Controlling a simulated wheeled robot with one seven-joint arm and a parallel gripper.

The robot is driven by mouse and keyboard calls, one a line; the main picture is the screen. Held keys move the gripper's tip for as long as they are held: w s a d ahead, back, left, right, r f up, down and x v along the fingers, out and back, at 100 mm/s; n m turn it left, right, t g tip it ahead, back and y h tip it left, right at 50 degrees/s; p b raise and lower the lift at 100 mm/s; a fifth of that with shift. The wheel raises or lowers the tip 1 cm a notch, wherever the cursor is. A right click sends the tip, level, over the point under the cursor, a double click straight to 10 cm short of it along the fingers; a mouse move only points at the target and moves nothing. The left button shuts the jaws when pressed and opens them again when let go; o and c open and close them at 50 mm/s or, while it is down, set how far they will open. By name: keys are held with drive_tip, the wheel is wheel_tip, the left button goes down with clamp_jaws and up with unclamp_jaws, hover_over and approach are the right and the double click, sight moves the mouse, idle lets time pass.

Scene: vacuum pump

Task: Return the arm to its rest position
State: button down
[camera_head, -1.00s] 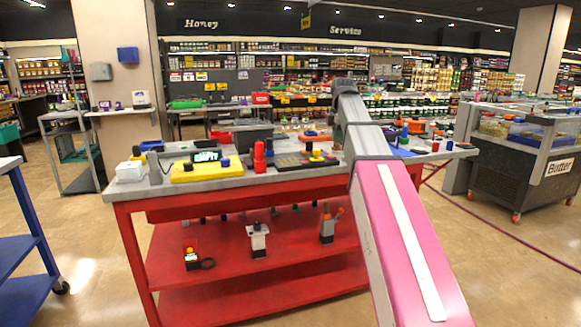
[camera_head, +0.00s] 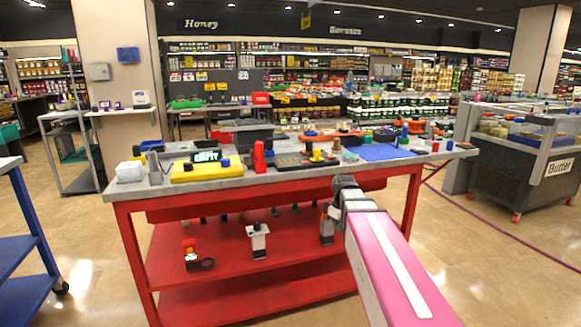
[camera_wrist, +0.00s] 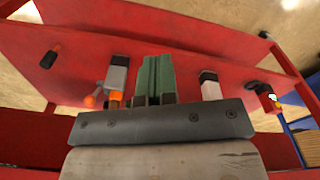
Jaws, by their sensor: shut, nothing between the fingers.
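My arm (camera_head: 393,262), pink with a white stripe, reaches in from the bottom right of the head view. Its dark wrist end (camera_head: 345,184) is low, in front of the red workbench's front edge, below the top. The fingers cannot be made out there. In the wrist view my gripper (camera_wrist: 156,68) shows green fingers pressed together, shut and empty, with the red lower shelf behind them.
The red workbench (camera_head: 300,191) carries tools and a blue mat (camera_head: 380,152). Its lower shelf (camera_head: 225,273) holds several small devices, one grey with an orange knob (camera_wrist: 116,78) near my gripper. A blue cart (camera_head: 30,215) stands left.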

drive_tip(key=s+f+m, duration=0.8)
drive_tip(key=s+f, duration=0.5)
drive_tip(key=f, duration=0.3)
drive_tip(key=shift+s+d+g, duration=0.3)
drive_tip(key=shift+d, duration=0.05)
